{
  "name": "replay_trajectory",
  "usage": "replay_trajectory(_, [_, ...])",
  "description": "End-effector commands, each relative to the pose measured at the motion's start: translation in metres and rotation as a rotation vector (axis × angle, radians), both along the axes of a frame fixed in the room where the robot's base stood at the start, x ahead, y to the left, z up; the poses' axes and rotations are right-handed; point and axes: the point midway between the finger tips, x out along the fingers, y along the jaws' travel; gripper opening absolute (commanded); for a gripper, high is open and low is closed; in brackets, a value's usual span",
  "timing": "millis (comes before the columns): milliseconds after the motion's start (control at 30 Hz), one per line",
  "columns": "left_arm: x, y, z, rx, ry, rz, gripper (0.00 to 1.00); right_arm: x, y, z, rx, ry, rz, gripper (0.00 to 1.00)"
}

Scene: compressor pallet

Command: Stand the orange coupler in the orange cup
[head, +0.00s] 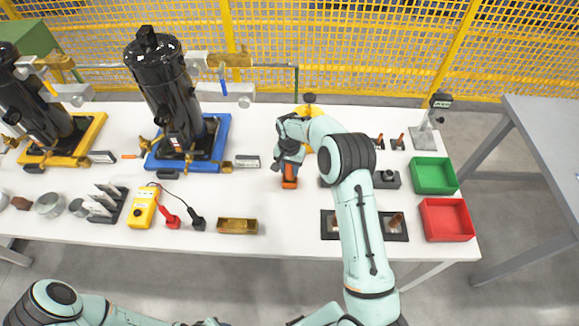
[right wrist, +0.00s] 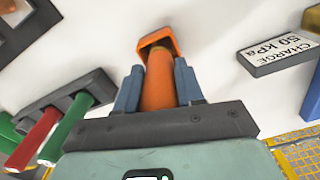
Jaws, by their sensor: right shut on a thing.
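The orange coupler (right wrist: 159,82) is between the blue fingers of my right gripper (right wrist: 159,88), which is shut on it. The orange cup (right wrist: 145,42) is a small square-edged holder on the white table, at the coupler's far end in the right wrist view. That end overlaps the cup's opening; I cannot tell how deep it sits. In the head view my right gripper (head: 289,162) points down just above the cup (head: 289,184), and the coupler is largely hidden by the gripper. My left gripper is not in view; only part of my left arm shows at bottom left.
A brass-coloured tray (head: 237,226) lies in front on the left. A blue pallet (head: 219,150) with a black compressor stands further left. Dark holders, a green bin (head: 434,176) and a red bin (head: 447,219) are at right. A charge label (right wrist: 280,52) lies nearby.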

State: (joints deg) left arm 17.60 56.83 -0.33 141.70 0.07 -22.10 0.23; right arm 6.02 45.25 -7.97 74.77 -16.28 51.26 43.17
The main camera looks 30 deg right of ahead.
Motion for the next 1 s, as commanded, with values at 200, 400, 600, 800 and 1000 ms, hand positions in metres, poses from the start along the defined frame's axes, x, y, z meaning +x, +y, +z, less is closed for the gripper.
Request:
replay_trajectory(200, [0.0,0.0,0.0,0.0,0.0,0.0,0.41,0.0,0.0,0.001,0.0,-0.001,0.0,0.0])
replay_trajectory(400, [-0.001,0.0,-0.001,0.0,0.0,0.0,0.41,0.0,0.0,-0.002,0.0,-0.001,0.0,0.0])
replay_trajectory(600, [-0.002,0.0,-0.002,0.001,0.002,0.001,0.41,0.0,0.0,-0.006,0.0,-0.001,0.0,0.0])
replay_trajectory(800, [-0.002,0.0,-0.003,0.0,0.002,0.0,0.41,0.0,0.0,-0.01,0.0,-0.001,0.0,0.0])
replay_trajectory(1000, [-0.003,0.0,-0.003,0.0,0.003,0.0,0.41,0.001,0.0,-0.011,0.0,-0.001,0.0,0.67])
